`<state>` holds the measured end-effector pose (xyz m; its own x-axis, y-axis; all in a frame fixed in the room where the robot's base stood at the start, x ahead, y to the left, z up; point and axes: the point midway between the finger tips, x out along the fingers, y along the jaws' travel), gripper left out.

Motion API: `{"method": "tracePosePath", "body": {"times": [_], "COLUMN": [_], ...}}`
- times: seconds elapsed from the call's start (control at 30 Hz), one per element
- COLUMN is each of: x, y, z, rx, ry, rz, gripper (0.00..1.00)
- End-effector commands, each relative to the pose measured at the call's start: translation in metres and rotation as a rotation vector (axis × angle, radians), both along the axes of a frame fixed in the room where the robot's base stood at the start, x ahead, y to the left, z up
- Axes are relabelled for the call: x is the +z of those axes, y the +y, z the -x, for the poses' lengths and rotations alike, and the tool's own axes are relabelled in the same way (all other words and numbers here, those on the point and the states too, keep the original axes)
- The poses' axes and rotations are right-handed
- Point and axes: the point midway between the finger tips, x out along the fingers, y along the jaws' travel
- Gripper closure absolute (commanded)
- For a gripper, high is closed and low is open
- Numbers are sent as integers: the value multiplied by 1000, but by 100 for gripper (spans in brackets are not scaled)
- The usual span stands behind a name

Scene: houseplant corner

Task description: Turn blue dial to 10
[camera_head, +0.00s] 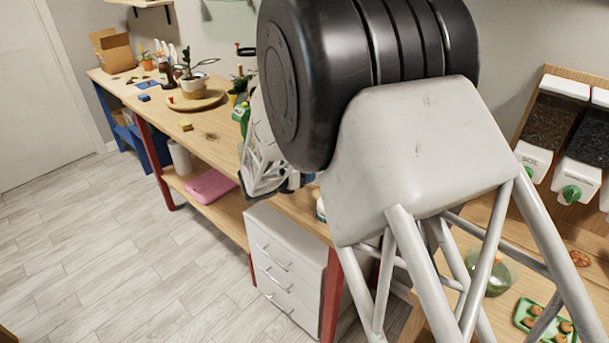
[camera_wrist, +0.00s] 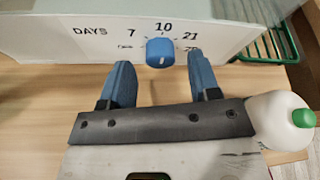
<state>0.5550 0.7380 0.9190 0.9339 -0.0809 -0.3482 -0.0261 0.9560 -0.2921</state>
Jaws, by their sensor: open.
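The blue dial (camera_wrist: 159,52) is on the front of a white panel (camera_wrist: 60,44) in the wrist view. The panel reads DAYS, with 7 to the dial's upper left, 10 straight above it and 21 to its right. A small pale mark shows low on the dial's face; I cannot tell its setting for sure. My gripper (camera_wrist: 160,72) is open, with one blue finger to the left of the dial and one to the right. Both fingers look apart from it, and the space between them is empty. In the head view my arm hides the dial and panel.
A white bottle with a green cap (camera_wrist: 275,122) stands close to the right of my gripper. A green wire basket (camera_wrist: 276,48) is behind it.

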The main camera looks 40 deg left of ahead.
Motion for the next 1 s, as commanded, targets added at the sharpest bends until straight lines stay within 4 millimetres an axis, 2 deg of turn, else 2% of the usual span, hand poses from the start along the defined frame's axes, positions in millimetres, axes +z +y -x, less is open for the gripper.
{"method": "tracePosePath", "body": {"times": [0.5,1.0], "x": [21,23], "y": [5,5], "z": [56,61], "rx": [0,-1], "ry": [0,0], "rz": [0,0], "gripper": [44,44]}}
